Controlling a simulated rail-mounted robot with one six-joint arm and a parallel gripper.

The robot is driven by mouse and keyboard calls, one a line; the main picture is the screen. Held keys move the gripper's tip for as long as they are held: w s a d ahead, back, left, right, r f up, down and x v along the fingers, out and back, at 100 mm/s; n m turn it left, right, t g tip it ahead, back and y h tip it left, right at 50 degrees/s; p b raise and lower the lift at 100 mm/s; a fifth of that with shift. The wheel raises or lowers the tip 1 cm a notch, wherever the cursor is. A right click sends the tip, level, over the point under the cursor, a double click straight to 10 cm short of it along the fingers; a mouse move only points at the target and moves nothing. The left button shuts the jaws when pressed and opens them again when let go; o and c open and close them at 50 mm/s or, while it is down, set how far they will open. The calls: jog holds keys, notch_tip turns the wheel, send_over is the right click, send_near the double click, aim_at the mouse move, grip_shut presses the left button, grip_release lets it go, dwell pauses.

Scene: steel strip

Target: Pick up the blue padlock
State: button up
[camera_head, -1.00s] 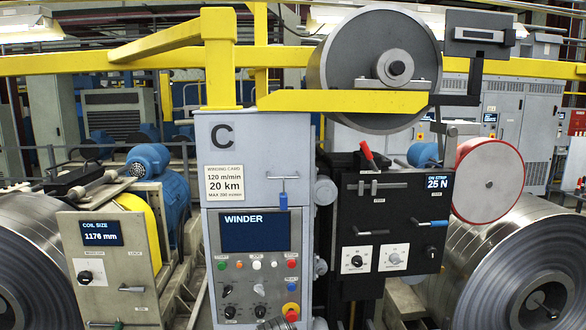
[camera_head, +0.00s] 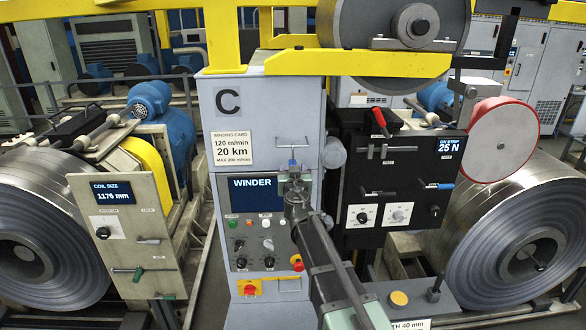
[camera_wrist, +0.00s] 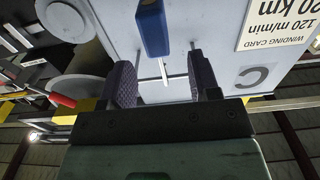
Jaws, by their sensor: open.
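The blue padlock (camera_head: 293,163) hangs below a metal bar on the front of the grey winder cabinet, above the WINDER screen. My gripper (camera_head: 294,180) is right at it in the head view and covers most of it. In the wrist view, which is upside down, the blue padlock (camera_wrist: 152,28) shows past the fingertips. My gripper (camera_wrist: 160,65) is open there, its two dark fingers apart, with a thin metal rod of the bar showing in the gap. I cannot tell the exact depth between fingers and padlock.
The winder cabinet (camera_head: 270,105) carries a WINDER screen (camera_head: 254,195), knobs and a red stop button (camera_head: 297,262) beneath my wrist. A black panel (camera_head: 365,180) with handles stands to the right. A yellow beam (camera_head: 370,62) crosses above. Steel coils (camera_head: 505,215) flank both sides.

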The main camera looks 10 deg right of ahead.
aim_at(294, 162)
jog(key=w, duration=0.4)
jog(key=w+d, duration=0.1)
jog(key=shift+w, duration=0.4)
jog(key=shift+s, duration=0.2)
grip_shut()
jog(key=shift+r+p, duration=0.6)
jog(key=shift+d+r+p, duration=0.1)
jog(key=shift+r+p, duration=0.25)
jog(key=s+d, duration=0.2)
jog(key=d, duration=1.5)
jog(key=shift+s+d+f, duration=0.15)
jog(key=shift+d+f, duration=0.1)
jog(key=shift+d, duration=0.05)
